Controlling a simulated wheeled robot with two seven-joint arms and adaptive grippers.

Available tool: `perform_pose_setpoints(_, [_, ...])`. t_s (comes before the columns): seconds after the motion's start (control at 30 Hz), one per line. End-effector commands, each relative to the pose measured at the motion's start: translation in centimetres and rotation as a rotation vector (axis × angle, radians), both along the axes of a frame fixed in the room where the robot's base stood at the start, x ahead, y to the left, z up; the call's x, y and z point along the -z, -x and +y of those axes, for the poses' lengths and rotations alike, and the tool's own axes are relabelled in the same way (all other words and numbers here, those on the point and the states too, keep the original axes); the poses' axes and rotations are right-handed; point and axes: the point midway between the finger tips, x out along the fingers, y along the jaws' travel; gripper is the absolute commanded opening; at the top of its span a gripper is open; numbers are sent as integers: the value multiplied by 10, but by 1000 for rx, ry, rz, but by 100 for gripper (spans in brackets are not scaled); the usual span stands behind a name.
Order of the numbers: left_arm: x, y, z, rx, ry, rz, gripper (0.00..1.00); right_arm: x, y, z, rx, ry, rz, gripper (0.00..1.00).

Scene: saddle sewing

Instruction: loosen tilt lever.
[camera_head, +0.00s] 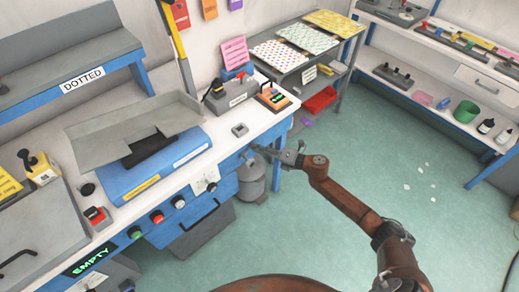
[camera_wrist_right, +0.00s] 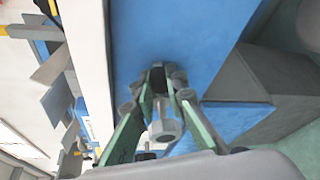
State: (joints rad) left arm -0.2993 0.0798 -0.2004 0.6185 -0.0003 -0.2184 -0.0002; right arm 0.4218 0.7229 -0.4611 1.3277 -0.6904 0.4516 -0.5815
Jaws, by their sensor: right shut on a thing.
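My right gripper (camera_head: 264,151) reaches the blue front of the workbench, just below the white top's right end. In the right wrist view its two green-edged fingers (camera_wrist_right: 163,84) are closed around a small grey lever with a faceted end (camera_wrist_right: 165,128), which stands out from the blue panel (camera_wrist_right: 190,35). I take this as the tilt lever; in the head view it is too small to make out beside the gripper. A grey tilted tray (camera_head: 105,145) rests above a blue machine box (camera_head: 160,175) on the bench. My left gripper is out of view.
A grey canister (camera_head: 251,182) hangs under the bench near my right gripper. Red and green buttons (camera_head: 157,217) line the bench front, beside a green EMPTY display (camera_head: 88,260). Shelving (camera_head: 315,70) stands behind. The green floor (camera_head: 400,150) to the right is mostly clear.

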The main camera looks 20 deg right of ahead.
Motion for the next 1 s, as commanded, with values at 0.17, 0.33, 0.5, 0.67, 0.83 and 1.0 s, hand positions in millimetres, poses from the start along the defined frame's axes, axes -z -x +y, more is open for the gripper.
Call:
perform_pose_setpoints(0.17, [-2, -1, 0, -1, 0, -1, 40, 5, 2, 0, -2, 27, -2, 0])
perform_pose_setpoints(0.33, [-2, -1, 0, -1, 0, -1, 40, 5, 2, 0, -1, 30, -3, 0])
perform_pose_setpoints(0.5, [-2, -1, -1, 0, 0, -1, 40, 6, 3, 0, -1, 30, -2, 0])
perform_pose_setpoints(0.67, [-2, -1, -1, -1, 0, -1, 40, 5, 2, 0, -2, 29, -3, 20])
perform_pose_setpoints(0.83, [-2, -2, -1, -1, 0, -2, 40, 2, 1, 1, -1, 25, -5, 30])
perform_pose_setpoints(1.0, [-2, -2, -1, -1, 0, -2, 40, 1, 1, 1, -1, 24, -6, 30])
